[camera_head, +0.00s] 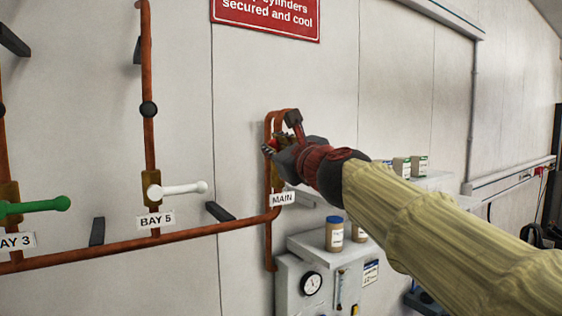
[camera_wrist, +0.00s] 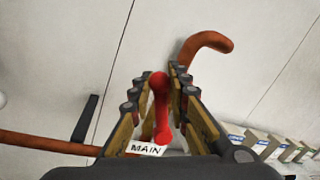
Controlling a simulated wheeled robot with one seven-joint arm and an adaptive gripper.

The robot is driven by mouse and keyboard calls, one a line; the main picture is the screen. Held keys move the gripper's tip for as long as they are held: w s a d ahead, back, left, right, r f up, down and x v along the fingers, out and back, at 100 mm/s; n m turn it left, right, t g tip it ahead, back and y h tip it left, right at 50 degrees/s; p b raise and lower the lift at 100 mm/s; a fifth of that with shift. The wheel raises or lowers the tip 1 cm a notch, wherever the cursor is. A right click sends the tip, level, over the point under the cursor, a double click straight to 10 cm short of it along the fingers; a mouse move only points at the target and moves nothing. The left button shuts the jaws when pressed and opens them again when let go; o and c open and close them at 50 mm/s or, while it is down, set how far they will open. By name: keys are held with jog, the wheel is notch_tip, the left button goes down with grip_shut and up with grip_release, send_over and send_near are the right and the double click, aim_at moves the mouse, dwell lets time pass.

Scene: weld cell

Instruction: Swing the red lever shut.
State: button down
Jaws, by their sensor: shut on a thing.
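The red lever (camera_wrist: 161,107) lies lengthwise between the fingers of my gripper (camera_wrist: 158,84) in the wrist view, its round end near the fingertips. My gripper is shut on it. In the head view my gripper (camera_head: 272,147) is at the copper pipe by the wall, above the MAIN label (camera_head: 283,198). Only a speck of red shows there, and my gripper and wrist hide most of the lever and its valve. The MAIN label also shows below the lever in the wrist view (camera_wrist: 146,149).
A white lever (camera_head: 180,189) at BAY 5 and a green lever (camera_head: 40,205) at BAY 3 are to the left. Below my arm a grey cabinet (camera_head: 300,245) with a gauge carries jars. Small boxes (camera_head: 402,166) stand on a shelf behind my arm.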

jog(key=s+a+f+n+y+b, duration=0.2)
jog(key=f+n+b, duration=0.5)
jog(key=n+b, duration=0.7)
jog(key=a+y+b, duration=0.1)
jog(key=b, duration=0.5)
jog(key=shift+s+a+f+n+g+b, duration=0.2)
jog(key=shift+s+a+n+g+b, duration=0.1)
jog(key=shift+a+n+b, duration=0.1)
jog(key=shift+w+f, duration=0.1)
jog(key=c, duration=1.9)
grip_release()
